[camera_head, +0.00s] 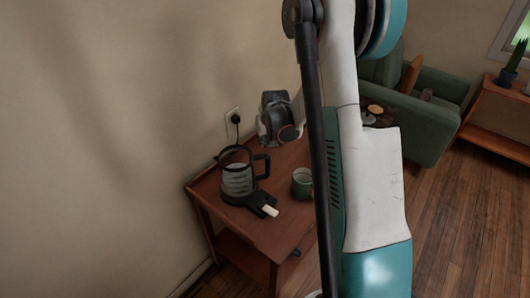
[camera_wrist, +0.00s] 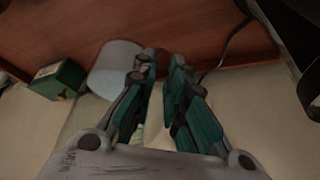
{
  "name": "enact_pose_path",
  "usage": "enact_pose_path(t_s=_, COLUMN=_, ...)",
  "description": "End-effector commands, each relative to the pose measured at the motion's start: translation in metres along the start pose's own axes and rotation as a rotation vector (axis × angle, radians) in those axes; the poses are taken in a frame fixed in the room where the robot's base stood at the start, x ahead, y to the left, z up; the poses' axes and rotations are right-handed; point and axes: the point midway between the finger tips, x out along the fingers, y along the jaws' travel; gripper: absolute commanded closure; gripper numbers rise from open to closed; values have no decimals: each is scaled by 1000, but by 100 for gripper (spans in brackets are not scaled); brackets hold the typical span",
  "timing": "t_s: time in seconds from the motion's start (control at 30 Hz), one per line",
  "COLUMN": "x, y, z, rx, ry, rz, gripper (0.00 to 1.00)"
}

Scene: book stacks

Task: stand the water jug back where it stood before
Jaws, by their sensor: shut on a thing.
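My gripper (camera_wrist: 162,60) shows in the wrist view with its two green fingers close together, a narrow gap between the tips. A pale grey, round-sided vessel, which I take to be the water jug (camera_wrist: 112,68), sits against the left finger. The fingers appear shut on a part of it, but they hide the grip itself. In the head view my wrist is over the back of the small wooden table (camera_head: 262,231), near the wall. I cannot tell whether the jug touches the table.
A glass kettle with black handle (camera_head: 239,182) stands at the table's left, a green mug (camera_head: 302,183) to its right. A green box (camera_wrist: 58,80) is left of the jug in the wrist view. A wall socket (camera_head: 233,121) is behind. My arm hides the table's right side.

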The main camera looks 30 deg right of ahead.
Motion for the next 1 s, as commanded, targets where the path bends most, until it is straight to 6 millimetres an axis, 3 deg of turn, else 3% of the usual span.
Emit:
enact_pose_path(t_s=0.27, x=15, y=0, z=7, rx=0, ry=1, rz=0, gripper=100)
enact_pose_path(t_s=0.53, x=46, y=0, z=21, rx=0, ry=2, rz=0, gripper=100)
enact_pose_path(t_s=0.9, x=49, y=0, z=23, rx=0, ry=1, rz=0, gripper=100)
enact_pose_path(t_s=0.93, x=49, y=0, z=23, rx=0, ry=0, rz=0, gripper=83)
enact_pose_path(t_s=1.0, x=48, y=0, z=23, rx=0, ry=0, rz=0, gripper=68)
